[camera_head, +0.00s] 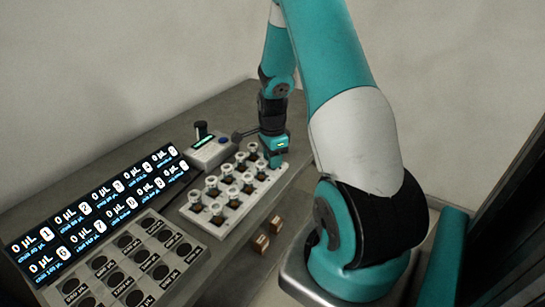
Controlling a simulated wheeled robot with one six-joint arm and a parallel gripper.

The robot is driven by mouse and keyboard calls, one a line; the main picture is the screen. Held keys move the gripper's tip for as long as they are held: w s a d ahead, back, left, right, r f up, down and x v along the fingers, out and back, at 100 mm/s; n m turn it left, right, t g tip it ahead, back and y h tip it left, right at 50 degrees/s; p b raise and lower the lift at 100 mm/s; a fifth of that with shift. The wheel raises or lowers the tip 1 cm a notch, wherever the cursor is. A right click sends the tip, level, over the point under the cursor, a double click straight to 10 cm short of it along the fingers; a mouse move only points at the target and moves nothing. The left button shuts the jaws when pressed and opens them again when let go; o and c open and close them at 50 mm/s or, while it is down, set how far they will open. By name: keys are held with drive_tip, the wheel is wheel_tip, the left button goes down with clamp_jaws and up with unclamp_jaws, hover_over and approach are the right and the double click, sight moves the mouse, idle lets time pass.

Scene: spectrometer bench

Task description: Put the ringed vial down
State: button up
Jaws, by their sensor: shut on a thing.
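My gripper (275,160) points down at the far right end of a white rack (233,212). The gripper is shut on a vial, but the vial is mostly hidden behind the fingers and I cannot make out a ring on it. Several vials with pale caps and dark brown contents, such as one near the front (217,210), stand upright in rows in the rack. I cannot tell whether the held vial touches the rack or hangs just above it.
A small instrument (209,151) with a dark-topped post stands behind the rack. A lit display panel (95,215) and a board of round black pads (125,262) lie to the left. Two small brown blocks (261,243) show at the bench's front side.

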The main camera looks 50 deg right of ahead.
drive_tip(key=shift+f, duration=0.1)
drive_tip(key=o, duration=0.9)
wheel_tip(320, 180, up, 12)
drive_tip(key=b, duration=0.2)
drive_tip(key=w+a+r+n, duration=0.1)
drive_tip(key=a+r+n, duration=0.15)
drive_tip(key=a, duration=0.25)
drive_tip(key=w+a+r+n, duration=0.1)
drive_tip(key=a+n, duration=0.3)
drive_tip(key=a, duration=0.1)
drive_tip(key=s+a+r+n+t+y, duration=0.15)
drive_tip(key=s+a+n, duration=0.25)
drive_tip(key=a+n, duration=0.55)
drive_tip(key=s+a+r+n+g+y, duration=0.1)
drive_tip(key=s+a+r+n, duration=0.4)
drive_tip(key=a, duration=0.7)
drive_tip(key=s+a+n, duration=0.2)
drive_tip(key=n, duration=0.1)
drive_tip(key=s+a+n+y, duration=0.1)
drive_tip(key=s+a+n, duration=0.1)
drive_tip(key=s+n, duration=0.1)
drive_tip(key=s+a+n, duration=0.3)
drive_tip(key=n, duration=0.1)
drive_tip(key=shift+s+f+y, duration=0.1)
drive_tip(key=shift+f+y, duration=0.25)
